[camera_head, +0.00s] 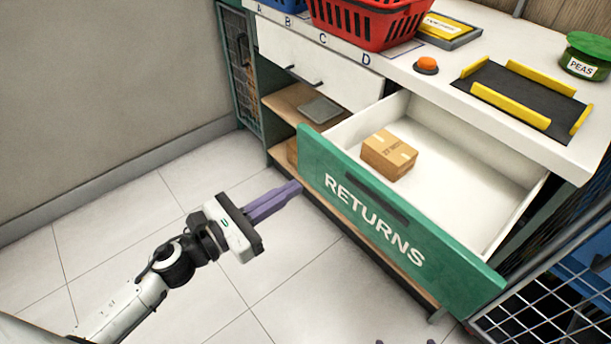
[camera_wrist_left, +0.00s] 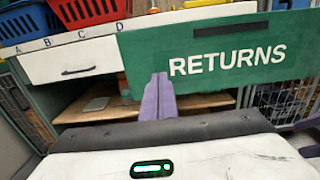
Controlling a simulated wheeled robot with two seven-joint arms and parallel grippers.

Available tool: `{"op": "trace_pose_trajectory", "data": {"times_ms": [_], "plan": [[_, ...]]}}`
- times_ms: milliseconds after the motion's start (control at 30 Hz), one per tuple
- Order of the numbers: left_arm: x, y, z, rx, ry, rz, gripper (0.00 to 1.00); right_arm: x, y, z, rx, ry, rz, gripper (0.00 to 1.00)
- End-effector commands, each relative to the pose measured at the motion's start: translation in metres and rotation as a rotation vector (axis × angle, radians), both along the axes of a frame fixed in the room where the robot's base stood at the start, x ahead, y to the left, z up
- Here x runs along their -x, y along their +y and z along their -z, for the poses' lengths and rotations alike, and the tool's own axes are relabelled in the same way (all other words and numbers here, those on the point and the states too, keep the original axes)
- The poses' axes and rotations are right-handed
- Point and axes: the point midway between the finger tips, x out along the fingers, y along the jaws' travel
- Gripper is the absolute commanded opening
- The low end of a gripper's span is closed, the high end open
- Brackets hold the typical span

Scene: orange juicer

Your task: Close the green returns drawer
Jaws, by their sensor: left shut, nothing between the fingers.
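The green returns drawer (camera_head: 318,172) stands pulled out from the counter, its white inside exposed. Its green front, lettered RETURNS, also shows in the left wrist view (camera_wrist_left: 225,75). A small cardboard box (camera_head: 388,157) lies inside near the left wall. My left gripper (camera_head: 297,187) is shut and empty, its purple fingers pointing at the left end of the drawer front. In the left wrist view its fingertips (camera_wrist_left: 159,76) overlap the lower left of the green front; I cannot tell whether they touch. My right gripper's two purple fingertips (camera_wrist_left: 308,138) show apart at the right edge.
On the counter (camera_head: 440,85) stand a red basket (camera_head: 370,25), an orange button (camera_head: 427,64), a black mat with yellow rails (camera_head: 520,95) and a PEAS jar (camera_head: 585,58). A white drawer (camera_head: 315,65) is closed. A wire cage (camera_head: 545,300) stands right. The tiled floor left is clear.

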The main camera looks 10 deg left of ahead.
Motion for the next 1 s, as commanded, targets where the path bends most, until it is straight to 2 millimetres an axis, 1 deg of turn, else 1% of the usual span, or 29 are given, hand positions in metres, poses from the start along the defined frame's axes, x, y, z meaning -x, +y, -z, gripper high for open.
{"op": "trace_pose_trajectory", "data": {"times_ms": [33, 100, 300, 467, 833, 1000], "plan": [[-0.009, -0.006, -0.003, 0.0, -0.002, 0.0, 0.0, -0.001, 0.0, -0.003, 0.001, 0.0, 0.0, 0.77], [-0.019, -0.013, -0.003, 0.002, -0.001, 0.0, 0.0, -0.002, 0.0, -0.005, 0.002, -0.002, -0.001, 0.77], [-0.036, -0.026, -0.001, 0.001, 0.0, -0.001, 0.0, -0.002, 0.001, -0.008, 0.001, -0.004, 0.001, 0.77], [-0.04, -0.03, 0.0, 0.001, 0.002, -0.001, 0.0, -0.002, 0.001, -0.008, -0.001, -0.004, 0.002, 0.77], [-0.041, -0.029, 0.0, 0.002, 0.001, -0.003, 0.0, 0.0, 0.002, -0.007, -0.003, 0.0, 0.003, 0.77], [-0.049, -0.026, 0.0, 0.003, 0.0, -0.022, 0.0, 0.0, 0.002, -0.004, -0.004, 0.0, 0.004, 0.77]]}}
